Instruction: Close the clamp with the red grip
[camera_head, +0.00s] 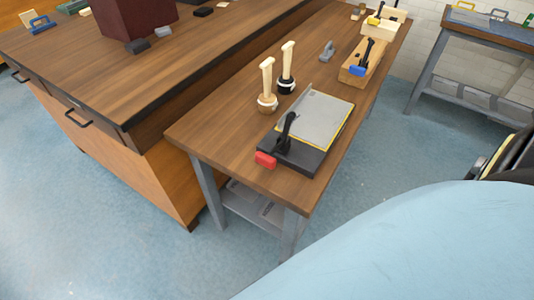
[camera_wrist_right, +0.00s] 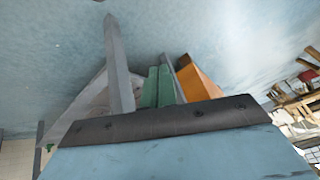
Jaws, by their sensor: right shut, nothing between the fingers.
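The clamp with the red grip (camera_head: 265,159) is on the front end of the narrow wooden table in the head view. Its black lever (camera_head: 287,131) stands up from a black base (camera_head: 296,158), and the red grip sits at the base's front left. A grey plate with a yellow edge (camera_head: 320,113) lies on the base. No gripper shows at the clamp. In the right wrist view, my right gripper (camera_wrist_right: 158,70) appears as two green fingers close together above a dark bar, with nothing between them. My left gripper is in neither view.
Two wooden-handled tools (camera_head: 267,84) stand behind the clamp. A blue-gripped clamp (camera_head: 357,70) and a yellow-gripped clamp (camera_head: 373,20) are farther back. A large wooden bench (camera_head: 60,60) stands left. Blue floor (camera_head: 360,165) is open right of the table.

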